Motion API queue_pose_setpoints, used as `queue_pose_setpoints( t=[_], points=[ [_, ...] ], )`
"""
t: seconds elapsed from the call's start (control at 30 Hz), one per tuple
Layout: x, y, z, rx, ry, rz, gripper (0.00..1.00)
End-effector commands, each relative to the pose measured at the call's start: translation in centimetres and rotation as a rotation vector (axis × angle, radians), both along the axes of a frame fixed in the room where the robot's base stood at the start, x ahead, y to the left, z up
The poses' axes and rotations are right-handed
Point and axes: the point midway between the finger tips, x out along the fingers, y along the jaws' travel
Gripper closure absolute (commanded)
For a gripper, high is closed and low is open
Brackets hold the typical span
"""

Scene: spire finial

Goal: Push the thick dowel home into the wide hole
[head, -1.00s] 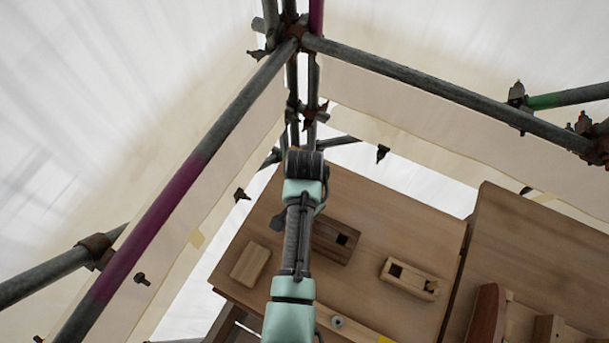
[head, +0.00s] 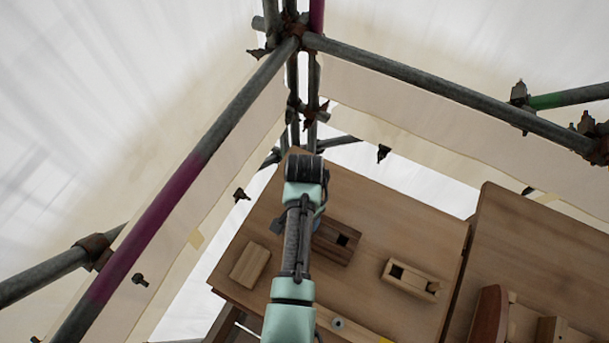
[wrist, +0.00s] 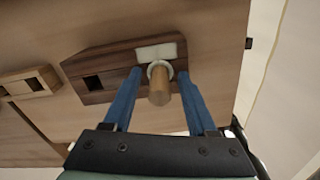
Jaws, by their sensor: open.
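In the wrist view the thick wooden dowel (wrist: 159,88) stands out of a dark wooden block (wrist: 115,63), with a pale ring around its base. How deep it sits in the hole cannot be told, since dowel and ring cover the hole. My gripper (wrist: 159,75) is open, its two blue fingers on either side of the dowel with visible gaps. In the head view the dark block (head: 334,246) is partly behind my arm. The dowel and most of my gripper are hidden there.
The dark block also has a square hole (wrist: 93,83). A light block with openings (head: 408,279) lies to its right on the wooden table (head: 380,225), a plain light block (head: 249,265) to its left. A small grey ring (head: 337,323) lies near the front. Scaffold poles (head: 440,88) stand around.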

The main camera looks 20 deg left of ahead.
Motion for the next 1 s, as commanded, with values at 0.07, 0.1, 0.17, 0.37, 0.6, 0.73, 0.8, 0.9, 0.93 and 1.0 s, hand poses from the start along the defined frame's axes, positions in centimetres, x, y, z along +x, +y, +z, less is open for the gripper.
queue_pose_setpoints(
  t=[0.07,0.1,0.17,0.37,0.6,0.73,0.8,0.9,0.93,1.0],
  points=[
    [0.1,0.0,0.2,0.0,-0.001,0.0,0.42],
    [0.1,0.0,0.5,0.0,-0.002,0.0,0.42],
    [0.1,0.0,1.1,0.0,-0.003,0.0,0.42],
    [0.2,0.0,3.9,0.002,-0.007,0.0,0.42],
    [0.3,0.1,9.2,0.002,-0.009,0.0,0.42],
    [0.2,0.0,11.5,0.001,-0.007,-0.001,0.42],
    [0.2,0.0,12.4,0.0,-0.005,-0.001,0.42],
    [0.2,0.0,13.1,0.001,-0.004,-0.001,0.42],
    [0.2,0.0,13.3,0.001,-0.004,-0.001,0.42],
    [0.2,0.0,13.4,0.0,-0.003,-0.001,0.42]
  ],
)
